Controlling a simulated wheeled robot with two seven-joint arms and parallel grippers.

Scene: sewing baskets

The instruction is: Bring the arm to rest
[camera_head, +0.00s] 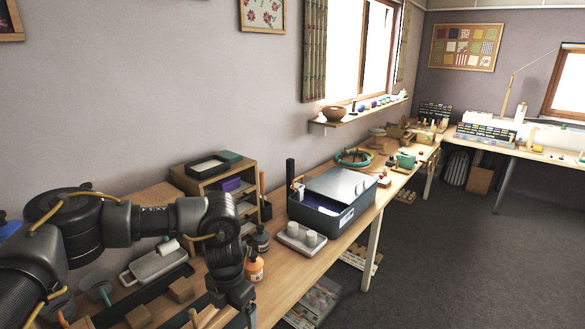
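My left arm (125,222) reaches in from the left side, over the near end of the wooden workbench (282,285). Its last links bend downward at the wrist. My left gripper (246,312) points down at the bottom edge of the view, over the front part of the bench. The fingertips are dark and partly cut off by the frame, so I cannot tell whether they are open or hold anything. My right arm and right gripper are not in view.
Close to the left wrist stand an orange-labelled bottle (254,268) and a dark bottle (261,239). Wooden blocks (181,290) lie beneath the forearm. A grey open box (335,196), a pale tray (301,240) and a wooden shelf unit (212,184) are farther along. The floor at right is clear.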

